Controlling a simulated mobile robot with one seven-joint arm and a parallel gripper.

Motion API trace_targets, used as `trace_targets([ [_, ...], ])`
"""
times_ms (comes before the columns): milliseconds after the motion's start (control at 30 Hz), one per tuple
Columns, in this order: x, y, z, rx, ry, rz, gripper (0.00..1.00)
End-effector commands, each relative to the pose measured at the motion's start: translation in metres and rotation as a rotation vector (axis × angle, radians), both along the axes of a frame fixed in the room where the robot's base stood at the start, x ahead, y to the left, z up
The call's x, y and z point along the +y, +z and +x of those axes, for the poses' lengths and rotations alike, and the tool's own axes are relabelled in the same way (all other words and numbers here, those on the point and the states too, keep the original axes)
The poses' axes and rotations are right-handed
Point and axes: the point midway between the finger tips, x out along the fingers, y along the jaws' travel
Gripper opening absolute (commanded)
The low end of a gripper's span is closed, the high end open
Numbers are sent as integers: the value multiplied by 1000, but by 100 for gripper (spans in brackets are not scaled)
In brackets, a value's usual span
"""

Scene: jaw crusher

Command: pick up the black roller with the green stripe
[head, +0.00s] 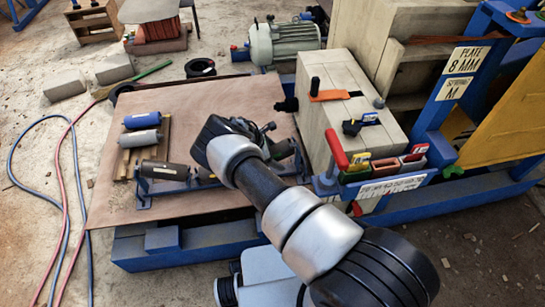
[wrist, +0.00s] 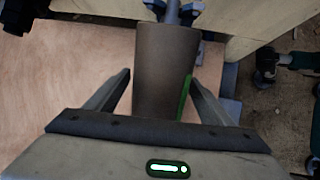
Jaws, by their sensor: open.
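The dark roller with the green stripe (wrist: 165,58) stands out in the middle of the wrist view, its green stripe along its right side. A shaft and blue fitting show at its far end. My gripper (wrist: 160,78) is open, with one finger on each side of the roller. The right finger is close to the striped side; I cannot tell whether it touches. In the head view my arm hides most of the gripper and this roller. A dark roller (head: 165,170) shows on the blue rack (head: 143,199), with no green stripe visible on it.
A blue roller (head: 142,120) and a grey roller (head: 140,139) lie on a wooden pallet (head: 166,130) on the brown board (head: 215,105). A pale crusher block (head: 340,80) and a red-handled lever (head: 337,150) stand right of my wrist. Hoses lie on the floor at left.

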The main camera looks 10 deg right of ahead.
Motion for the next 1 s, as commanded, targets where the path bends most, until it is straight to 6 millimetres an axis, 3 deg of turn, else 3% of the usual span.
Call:
trace_targets([
  [100,-5,-9,2,0,0,0,75],
  [333,-6,-8,2,0,0,0,75],
  [767,-5,-9,1,0,0,0,4],
  [1000,-5,-6,3,-3,1,0,2],
])
